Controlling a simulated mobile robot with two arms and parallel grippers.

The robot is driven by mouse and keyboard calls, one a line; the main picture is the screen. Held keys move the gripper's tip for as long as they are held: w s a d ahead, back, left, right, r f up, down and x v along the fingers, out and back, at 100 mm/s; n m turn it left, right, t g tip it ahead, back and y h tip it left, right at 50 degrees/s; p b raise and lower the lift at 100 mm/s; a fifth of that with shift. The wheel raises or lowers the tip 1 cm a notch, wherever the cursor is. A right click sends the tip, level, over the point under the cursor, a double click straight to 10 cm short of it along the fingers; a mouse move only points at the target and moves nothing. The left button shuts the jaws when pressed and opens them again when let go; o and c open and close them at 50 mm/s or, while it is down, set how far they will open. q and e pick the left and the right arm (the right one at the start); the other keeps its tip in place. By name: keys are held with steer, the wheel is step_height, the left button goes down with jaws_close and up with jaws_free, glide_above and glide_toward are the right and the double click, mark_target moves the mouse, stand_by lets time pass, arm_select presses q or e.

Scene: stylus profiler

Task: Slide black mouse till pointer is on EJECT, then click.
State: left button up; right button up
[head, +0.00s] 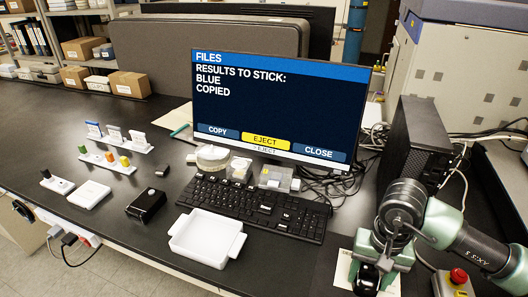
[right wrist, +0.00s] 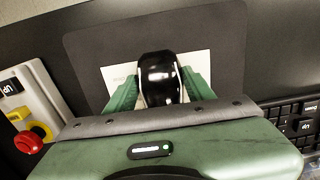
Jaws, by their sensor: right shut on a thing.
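The monitor (head: 279,105) shows a FILES screen reading "RESULTS TO STICK: BLUE COPIED". Along its bottom are COPY, EJECT and CLOSE buttons; the EJECT button (head: 265,140) is yellow, the other two are blue. I cannot make out a separate pointer arrow. The glossy black mouse (right wrist: 160,77) is at the bottom right of the head view (head: 367,281). My right gripper (right wrist: 157,88) is shut on it, one green finger at each side. In the head view the right gripper (head: 372,268) partly hides the mouse. My left gripper is not in view.
A dark mat (right wrist: 90,45) with a pale paper lies under the mouse. A black keyboard (head: 255,205) is left of my right gripper; a red button (head: 458,276) is right of it. A white tray (head: 205,238) stands in front of the keyboard. A black computer tower (head: 415,145) stands behind my arm.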

mark_target(369, 276)
stand_by(0.3)
steer(key=o, duration=1.5)
steer(key=shift+c, duration=0.2)
steer(key=shift+c, duration=0.5)
steer(key=shift+r+p, duration=1.25)
steer(key=shift+r, duration=2.2)
